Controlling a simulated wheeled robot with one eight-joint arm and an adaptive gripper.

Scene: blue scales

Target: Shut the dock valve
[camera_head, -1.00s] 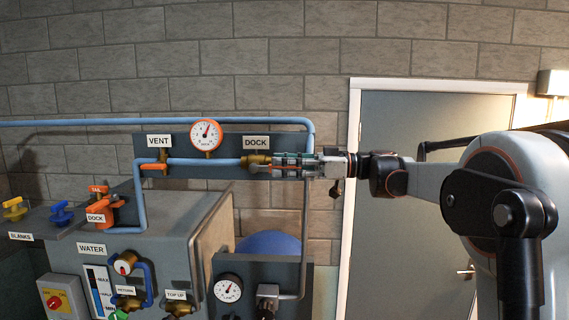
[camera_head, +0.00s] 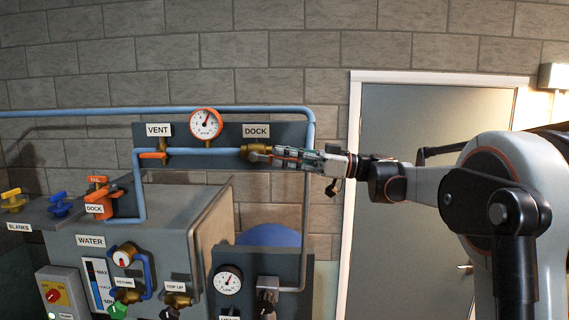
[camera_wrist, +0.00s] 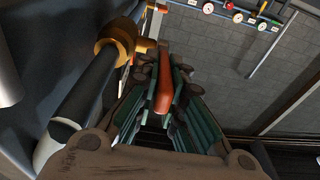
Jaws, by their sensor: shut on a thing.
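The dock valve (camera_head: 256,151) has a brass body at the right end of the light-blue pipe, under the DOCK label. Its orange lever (camera_wrist: 165,90) lies between the green-padded fingers of my gripper (camera_wrist: 160,98) in the wrist view. The brass body also shows at upper left there (camera_wrist: 120,38). In the head view my gripper (camera_head: 284,156) comes from the right and is shut on the lever, covering most of it. The lever runs rightward from the body, sloping slightly down.
The VENT valve (camera_head: 153,155) with an orange lever and a round gauge (camera_head: 206,124) sit left on the same panel. A vertical pipe (camera_head: 306,215) runs down behind my gripper. A grey door (camera_head: 430,200) stands at right.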

